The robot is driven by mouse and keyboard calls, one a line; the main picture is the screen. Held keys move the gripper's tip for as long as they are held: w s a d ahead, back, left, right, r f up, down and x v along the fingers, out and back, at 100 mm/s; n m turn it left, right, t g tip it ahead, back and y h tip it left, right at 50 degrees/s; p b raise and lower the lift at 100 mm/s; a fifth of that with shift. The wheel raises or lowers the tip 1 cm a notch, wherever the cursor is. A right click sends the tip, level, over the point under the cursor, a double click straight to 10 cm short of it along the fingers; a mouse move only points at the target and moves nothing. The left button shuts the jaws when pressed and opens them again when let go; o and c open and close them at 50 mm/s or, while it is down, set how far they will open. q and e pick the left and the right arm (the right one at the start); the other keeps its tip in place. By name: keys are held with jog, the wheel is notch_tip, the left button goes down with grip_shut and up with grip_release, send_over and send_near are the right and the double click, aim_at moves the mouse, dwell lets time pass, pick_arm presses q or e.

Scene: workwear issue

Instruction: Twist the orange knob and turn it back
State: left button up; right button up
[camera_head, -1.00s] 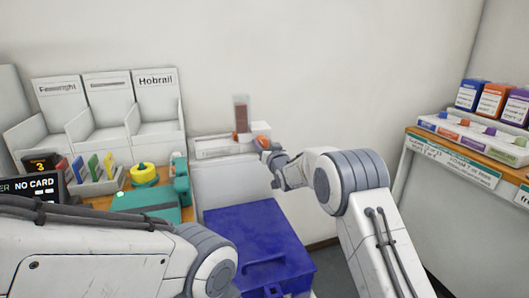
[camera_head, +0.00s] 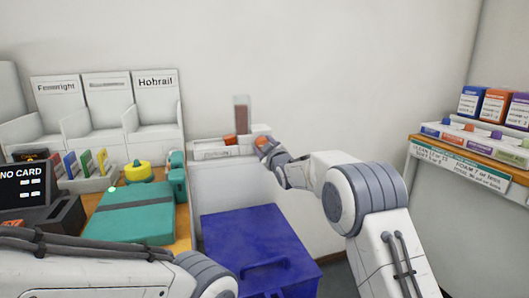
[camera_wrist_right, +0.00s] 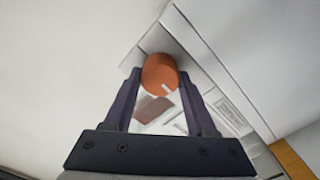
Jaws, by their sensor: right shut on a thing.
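The orange knob (camera_head: 261,142) is on the right end of a white unit (camera_head: 212,153) by the back wall. My right gripper (camera_head: 266,149) is at the knob, its arm coming from the right. In the right wrist view the knob (camera_wrist_right: 160,72) is a round orange cap with a white mark at its lower right. The fingertips of my right gripper (camera_wrist_right: 159,80) are on both sides of it, shut on it. My left arm shows at the lower left, but its gripper is out of view.
A clear column with brown filling (camera_head: 241,118) stands at the white unit. A blue lidded box (camera_head: 250,235) is below. At left are a teal case (camera_head: 128,212), a yellow-topped item (camera_head: 138,170) and a card display (camera_head: 22,186). A shelf with boxes (camera_head: 497,104) is at right.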

jog(key=shift+n+b, duration=0.3)
jog(key=shift+n, duration=0.3)
jog(key=o, duration=1.4)
jog(key=v, duration=1)
jog(key=shift+s+b, duration=0.25)
jog(key=shift+b, duration=0.15)
